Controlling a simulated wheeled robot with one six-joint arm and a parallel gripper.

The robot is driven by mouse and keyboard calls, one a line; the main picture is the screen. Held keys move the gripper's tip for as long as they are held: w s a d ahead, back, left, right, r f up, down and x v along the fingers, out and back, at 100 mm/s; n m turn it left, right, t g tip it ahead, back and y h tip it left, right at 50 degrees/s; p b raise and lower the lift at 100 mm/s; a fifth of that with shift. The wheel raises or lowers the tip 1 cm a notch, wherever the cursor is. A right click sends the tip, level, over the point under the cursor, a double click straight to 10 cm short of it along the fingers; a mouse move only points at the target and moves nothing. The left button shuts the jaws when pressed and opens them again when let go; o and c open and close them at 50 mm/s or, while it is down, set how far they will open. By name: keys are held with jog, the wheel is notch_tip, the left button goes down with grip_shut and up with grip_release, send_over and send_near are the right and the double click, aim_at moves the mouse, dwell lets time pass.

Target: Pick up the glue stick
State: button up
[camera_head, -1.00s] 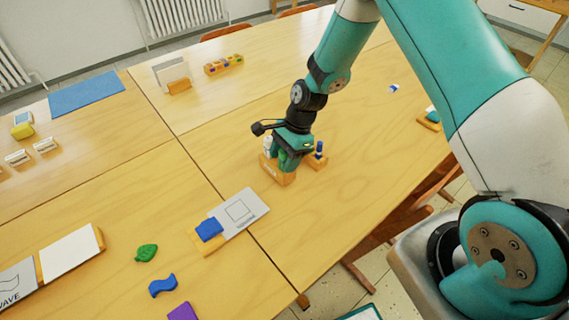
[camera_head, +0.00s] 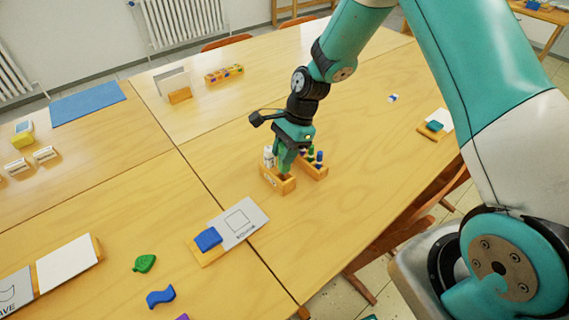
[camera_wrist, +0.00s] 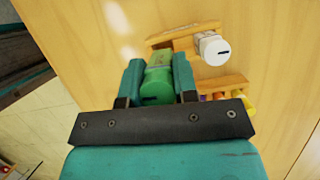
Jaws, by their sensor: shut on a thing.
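My gripper (camera_head: 284,163) is shut on a green cylinder with a darker green end, which appears to be the glue stick (camera_wrist: 158,80). In the wrist view the green cylinder sits between the two teal fingers of my gripper (camera_wrist: 158,76). In the head view the gripper is just above the front wooden holder (camera_head: 279,184), and the fingers mostly hide the glue stick. A white bottle or tube (camera_head: 268,156) stands in the left end of that holder; its round white top also shows in the wrist view (camera_wrist: 213,49).
A second wooden holder (camera_head: 318,173) with blue and green upright items stands close behind. A card with a drawn square (camera_head: 240,219) and a blue block (camera_head: 208,239) lie in front. A small rack (camera_head: 224,75) stands farther back. The table to the right is mostly clear.

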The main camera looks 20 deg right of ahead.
notch_tip(320, 180, up, 15)
jog(key=shift+f, duration=0.15)
dwell(0.5)
